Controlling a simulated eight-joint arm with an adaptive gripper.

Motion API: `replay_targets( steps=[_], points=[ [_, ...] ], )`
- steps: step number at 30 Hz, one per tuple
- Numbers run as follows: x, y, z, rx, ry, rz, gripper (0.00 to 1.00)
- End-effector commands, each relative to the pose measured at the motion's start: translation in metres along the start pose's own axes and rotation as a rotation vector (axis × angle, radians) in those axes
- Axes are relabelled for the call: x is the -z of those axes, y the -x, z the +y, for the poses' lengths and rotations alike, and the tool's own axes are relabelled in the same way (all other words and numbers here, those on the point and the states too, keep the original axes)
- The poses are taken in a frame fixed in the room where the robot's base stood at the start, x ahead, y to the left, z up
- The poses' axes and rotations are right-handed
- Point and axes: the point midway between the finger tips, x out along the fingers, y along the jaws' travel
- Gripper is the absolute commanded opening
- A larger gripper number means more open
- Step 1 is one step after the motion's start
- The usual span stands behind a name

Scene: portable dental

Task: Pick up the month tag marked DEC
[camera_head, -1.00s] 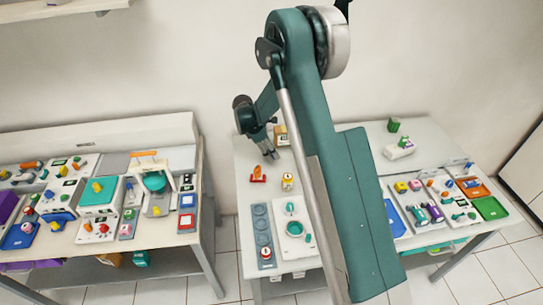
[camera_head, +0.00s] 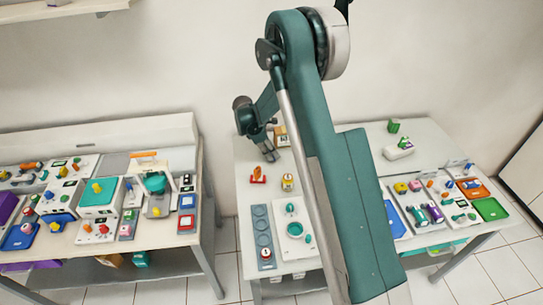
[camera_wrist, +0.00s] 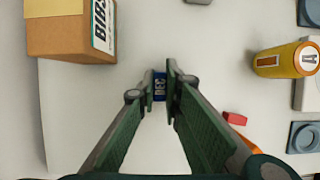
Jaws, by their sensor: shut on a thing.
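The month tag marked DEC (camera_wrist: 160,87) is a small blue piece with pale letters, seen in the wrist view between my fingertips. My gripper (camera_wrist: 160,82) is shut on it, with a dark finger pad on each side. The white table top lies below; I cannot tell whether the tag touches it. In the head view my gripper (camera_head: 269,154) is over the back left of the right table, and the tag is too small to make out there.
A cardboard box (camera_wrist: 70,35) with a printed label stands at the upper left of the wrist view. The table between box and cylinder is clear.

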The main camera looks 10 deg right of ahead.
Motion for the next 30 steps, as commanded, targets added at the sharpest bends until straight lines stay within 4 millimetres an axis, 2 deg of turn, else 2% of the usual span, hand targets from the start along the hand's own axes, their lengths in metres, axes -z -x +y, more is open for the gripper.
replay_targets(
  steps=[5,11,24,30],
  points=[
    [-0.001,0.002,0.0,0.0,0.0,0.0,0.0],
    [-0.006,0.014,0.0,0.0,0.0,0.0,0.0],
    [-0.029,0.069,0.0,0.0,0.0,0.0,0.0],
    [-0.036,0.087,0.0,0.0,0.0,0.0,0.0]
  ],
)
